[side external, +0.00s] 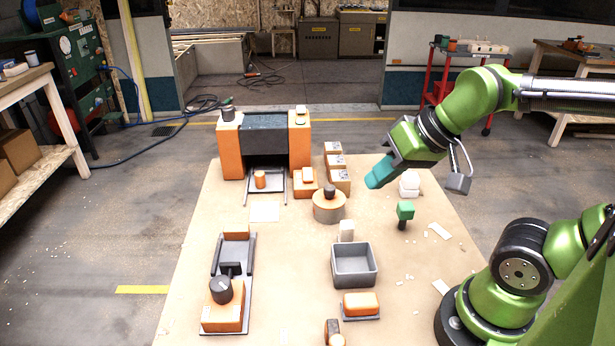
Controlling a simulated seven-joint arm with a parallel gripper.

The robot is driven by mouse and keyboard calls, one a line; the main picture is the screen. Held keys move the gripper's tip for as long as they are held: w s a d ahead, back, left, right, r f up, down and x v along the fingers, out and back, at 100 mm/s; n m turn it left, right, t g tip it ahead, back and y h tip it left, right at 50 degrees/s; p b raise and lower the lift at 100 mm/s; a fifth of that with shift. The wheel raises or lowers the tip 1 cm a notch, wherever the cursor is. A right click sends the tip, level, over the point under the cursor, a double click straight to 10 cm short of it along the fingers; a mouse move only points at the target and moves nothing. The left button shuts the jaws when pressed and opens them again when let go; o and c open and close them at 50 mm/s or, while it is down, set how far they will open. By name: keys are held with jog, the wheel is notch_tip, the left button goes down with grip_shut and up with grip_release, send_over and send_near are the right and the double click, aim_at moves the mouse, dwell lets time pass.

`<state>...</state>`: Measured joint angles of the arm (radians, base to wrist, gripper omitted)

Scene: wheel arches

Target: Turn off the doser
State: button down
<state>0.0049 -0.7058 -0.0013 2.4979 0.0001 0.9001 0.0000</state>
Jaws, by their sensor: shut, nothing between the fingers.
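No label shows which device is the doser. One candidate is the orange unit (221,318) with a dark round knob (220,289), at the front left of the table. Another is the round tan drum (328,212) with a dark knob (329,190), near the middle. The large orange machine (230,152) at the back also carries a dark knob (228,112) on its left post. The knob settings are too small to read. My gripper (372,183) has teal fingertips, is shut and empty, and hangs above the table, to the right of the drum and apart from it.
On the table (300,290), a grey open bin (354,278) stands right of centre. An orange block (361,303) lies in front of it. A green-topped post (404,212) and white rounded pieces (409,184) stand at right.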

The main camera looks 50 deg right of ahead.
jog(key=w+d+f+n+g+h, duration=0.1)
jog(key=w+d+n+g, duration=0.15)
jog(key=w, duration=0.45)
jog(key=w+d+f+n+g, duration=0.1)
jog(key=w+d, duration=0.2)
jog(key=w, duration=0.5)
jog(key=n+g+h, duration=0.2)
jog(key=n+h, duration=0.1)
jog(key=n, duration=0.6)
send_over(308, 170)
jog(key=s+a, duration=0.2)
jog(key=x, duration=0.2)
jog(key=shift+s+a+n, duration=0.35)
jog(key=shift+a, duration=0.05)
jog(key=x, duration=1.2)
jog(key=shift+w+a+f, duration=0.1)
jog(key=shift+w+f, duration=0.1)
jog(key=shift+f, duration=0.2)
jog(key=shift+w+f, duration=0.15)
jog(key=shift+f, duration=0.45)
